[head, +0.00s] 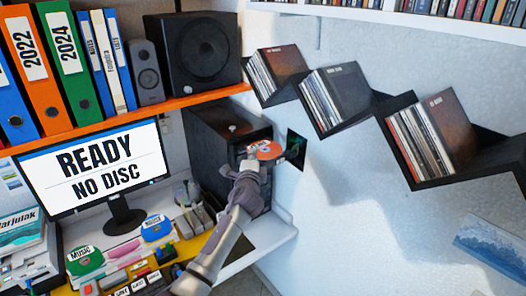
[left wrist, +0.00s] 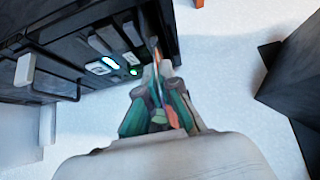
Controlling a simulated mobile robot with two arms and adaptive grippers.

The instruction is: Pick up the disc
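An orange disc (head: 264,150) with a pale label is up in front of the dark computer tower (head: 222,132). My left gripper (head: 251,168) is at the disc's near edge, its fingers closed together on it. In the left wrist view the gripper (left wrist: 157,92) shows its fingers close together around a thin edge-on disc (left wrist: 156,65), beside the tower's front (left wrist: 95,45) with green lights. The exact grip is partly hidden by the fingers. A green disc (head: 85,259) labelled MUSIC and a blue disc (head: 157,228) lie on the desk. My right gripper is not in view.
A monitor (head: 92,168) reads READY NO DISC. Binders (head: 65,60) and a large speaker (head: 196,52) stand on the orange shelf (head: 150,110) above. Dark zigzag shelves (head: 420,150) with record sleeves are on the right wall. Below them the wall is mostly clear.

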